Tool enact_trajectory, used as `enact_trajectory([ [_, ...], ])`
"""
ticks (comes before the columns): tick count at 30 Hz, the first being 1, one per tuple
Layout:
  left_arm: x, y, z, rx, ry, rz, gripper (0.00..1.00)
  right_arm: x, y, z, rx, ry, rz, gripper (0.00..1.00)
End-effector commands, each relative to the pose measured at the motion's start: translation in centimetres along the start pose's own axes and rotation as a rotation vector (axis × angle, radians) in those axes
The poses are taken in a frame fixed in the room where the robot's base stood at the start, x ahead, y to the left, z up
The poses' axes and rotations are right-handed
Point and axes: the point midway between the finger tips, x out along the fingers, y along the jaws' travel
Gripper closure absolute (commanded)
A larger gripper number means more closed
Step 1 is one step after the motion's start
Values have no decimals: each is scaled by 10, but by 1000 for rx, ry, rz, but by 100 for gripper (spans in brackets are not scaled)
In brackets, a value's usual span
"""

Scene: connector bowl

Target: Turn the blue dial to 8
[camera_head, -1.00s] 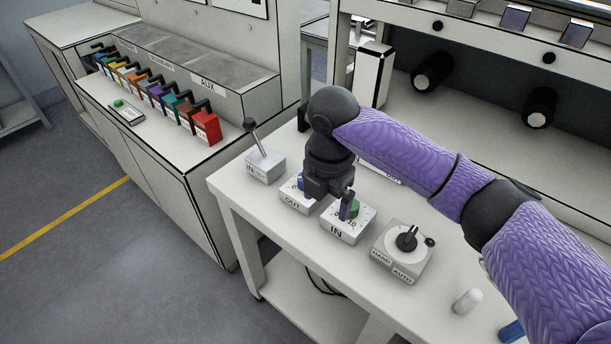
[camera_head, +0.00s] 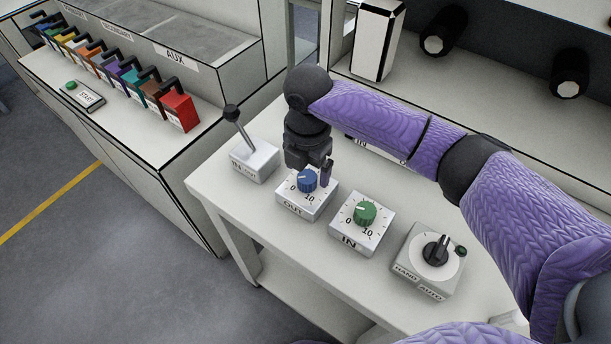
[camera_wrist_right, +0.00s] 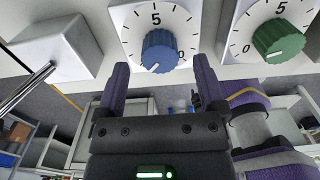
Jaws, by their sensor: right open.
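The blue dial (camera_head: 307,181) sits on a white box labelled OUT (camera_head: 291,206), with a scale from 0 to 10. My right gripper (camera_head: 314,173) is open and points down at the dial. In the wrist view a gap shows between its fingers (camera_wrist_right: 160,68) and the dial. My left gripper is not in view.
A green dial (camera_head: 365,213) on the IN box stands close to the right. A lever box (camera_head: 254,164) stands to the left, and a black HAND/AUTO selector (camera_head: 436,250) farther right. The bench front (camera_head: 300,255) is bare.

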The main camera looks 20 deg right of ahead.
Motion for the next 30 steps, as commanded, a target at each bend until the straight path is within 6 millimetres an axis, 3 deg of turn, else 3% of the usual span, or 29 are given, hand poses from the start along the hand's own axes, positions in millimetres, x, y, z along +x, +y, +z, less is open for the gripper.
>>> enact_trajectory([
  [1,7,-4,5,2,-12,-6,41,14,0,0,1,1,-3,11],
  [4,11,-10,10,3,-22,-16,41,25,0,0,1,1,-1,11],
  [14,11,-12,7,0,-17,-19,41,28,0,0,0,-1,1,13],
  [26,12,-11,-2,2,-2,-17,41,28,0,0,0,-1,1,98],
  [30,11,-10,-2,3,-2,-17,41,28,0,0,3,-1,1,100],
])
